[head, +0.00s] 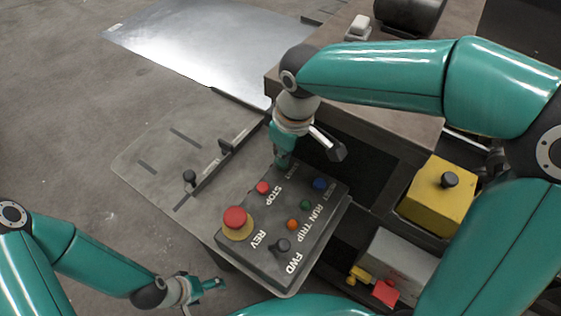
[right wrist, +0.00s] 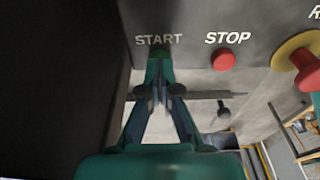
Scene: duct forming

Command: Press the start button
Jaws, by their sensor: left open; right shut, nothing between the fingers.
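The dark control box (head: 262,262) carries labelled buttons, and its START label shows in the right wrist view (right wrist: 158,40). My right gripper (head: 283,164) is shut and empty, its tips at the panel by the START label; it also fills the middle of the right wrist view (right wrist: 159,54). The start button is mostly hidden behind the fingertips, and I cannot tell whether they touch it or press it in. The red STOP button (head: 263,188) is just beside, also seen in the right wrist view (right wrist: 224,61). My left gripper (head: 212,285) is open and empty, left of the box.
A red emergency-stop mushroom on yellow (head: 235,219), a black FWD/REV knob (head: 281,245) and coloured lamps share the panel. A grey plate with a black bar (head: 183,155) lies behind left. A yellow box (head: 437,195) stands right. A metal sheet (head: 210,45) lies at the back.

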